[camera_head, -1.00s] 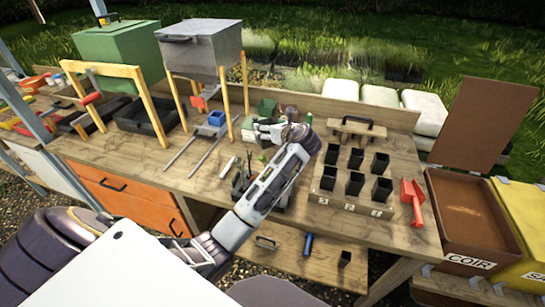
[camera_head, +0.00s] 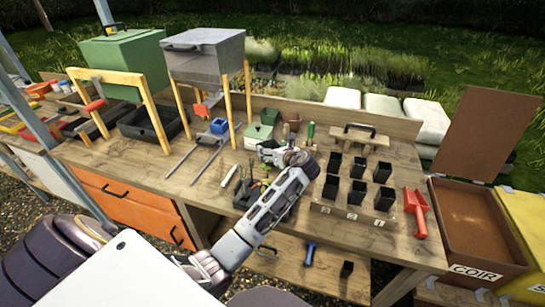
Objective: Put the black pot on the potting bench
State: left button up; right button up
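A single small black pot (camera_head: 346,269) stands on the lower shelf below the potting bench (camera_head: 135,170), near the shelf's right end. Several similar black pots (camera_head: 357,167) stand in rows in a wooden rack (camera_head: 347,216) on the right part of the bench top. My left gripper (camera_head: 267,151) is over the middle of the bench, to the left of the rack and far above the lower-shelf pot. Its fingers are small and partly hidden by the wrist, so I cannot tell whether they are open. My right gripper is out of view.
A blue-handled tool (camera_head: 310,254) lies on the lower shelf left of the pot. A red scoop (camera_head: 416,212) lies right of the rack. A coir bin (camera_head: 437,225) stands beyond the bench's right end. Bare wood shows at the bench's front edge.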

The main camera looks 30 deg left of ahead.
aim_at(273, 166)
pick_arm(q)
jog(key=shift+f, duration=1.55)
jog(key=shift+f, duration=0.1)
jog(key=o, duration=0.7)
jog(key=v, duration=1.2)
